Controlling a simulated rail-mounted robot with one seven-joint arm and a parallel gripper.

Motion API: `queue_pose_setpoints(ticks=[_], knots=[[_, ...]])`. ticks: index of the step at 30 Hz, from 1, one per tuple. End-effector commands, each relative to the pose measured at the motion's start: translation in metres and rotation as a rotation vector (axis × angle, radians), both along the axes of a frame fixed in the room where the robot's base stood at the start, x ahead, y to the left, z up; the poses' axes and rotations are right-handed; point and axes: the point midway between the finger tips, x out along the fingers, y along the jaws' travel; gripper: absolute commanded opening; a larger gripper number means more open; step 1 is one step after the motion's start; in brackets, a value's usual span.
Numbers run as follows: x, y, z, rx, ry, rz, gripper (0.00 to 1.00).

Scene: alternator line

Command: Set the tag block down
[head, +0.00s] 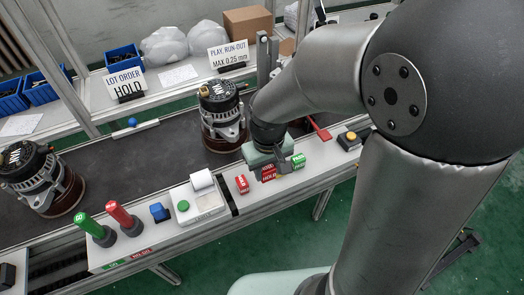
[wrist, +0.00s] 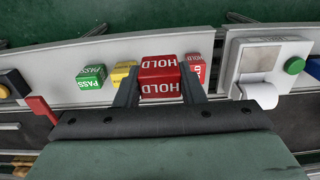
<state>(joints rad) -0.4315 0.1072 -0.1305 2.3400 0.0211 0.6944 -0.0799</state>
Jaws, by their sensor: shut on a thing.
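A red tag block (wrist: 160,80) marked HOLD sits between the two fingers of my gripper (wrist: 160,92) in the wrist view. My gripper is shut on it. The block (head: 268,175) also shows below my gripper (head: 271,165) in the head view, over the pale front ledge (head: 220,212). It looks larger than its neighbours in the wrist view; whether its underside touches the ledge I cannot tell. A green PASS block (wrist: 91,77), a yellow block (wrist: 121,72) and another red block (wrist: 196,67) stand around it, the last partly hidden by a finger.
A printer (head: 196,200) with a green button and green (head: 96,230) and red (head: 124,217) handled tools stand left on the ledge. A yellow button box (head: 349,139) is right. Alternators (head: 222,110) stand on the dark belt (head: 140,165). A sign (head: 126,82) reads LOT ORDER HOLD.

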Motion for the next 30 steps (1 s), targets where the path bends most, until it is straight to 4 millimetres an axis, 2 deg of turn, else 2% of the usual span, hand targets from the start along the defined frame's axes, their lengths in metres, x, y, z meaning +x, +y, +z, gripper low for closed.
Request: queue_pose_setpoints(ticks=[1,3,9,14,21,30], knots=[[0.007,0.002,-0.013,-0.004,0.008,-0.001,0.14],[0.017,0.005,-0.026,-0.004,0.007,-0.001,0.14],[0.036,0.010,-0.048,-0.001,0.002,-0.001,0.14],[0.042,0.012,-0.055,-0.001,0.002,0.000,0.14],[0.044,0.013,-0.086,0.000,0.002,0.000,0.14],[0.044,0.013,-0.089,0.001,-0.001,0.000,0.14]])
